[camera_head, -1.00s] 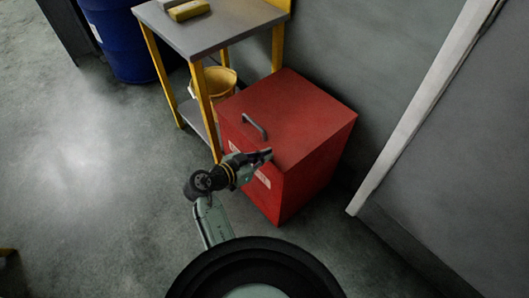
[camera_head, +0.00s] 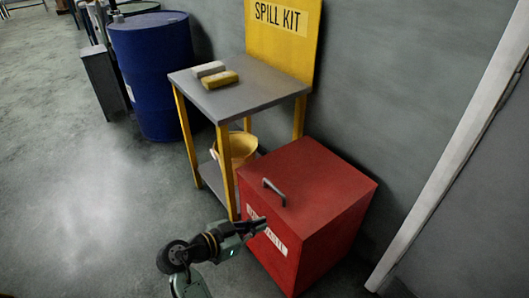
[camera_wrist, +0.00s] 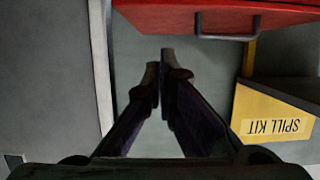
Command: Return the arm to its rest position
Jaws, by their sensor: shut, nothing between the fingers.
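My gripper (camera_head: 262,224) is at the lower middle of the head view, in front of the red box and near its front face. In the wrist view its two dark fingers (camera_wrist: 160,72) come together at the tips with nothing between them. The red box (camera_head: 315,185) has a closed lid with a dark handle (camera_head: 274,192) on top, and a white label on its front, partly hidden by my gripper. The box edge also shows at the top of the wrist view (camera_wrist: 170,18). I cannot tell the exact gap between gripper and box.
A grey-topped stand (camera_head: 255,88) with yellow legs and a "SPILL KIT" board (camera_head: 285,35) stands behind the box, holding two small blocks (camera_head: 215,74). A yellow bucket (camera_head: 240,148) sits on its lower shelf. A blue drum (camera_head: 150,75) stands left. The floor at left is clear.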

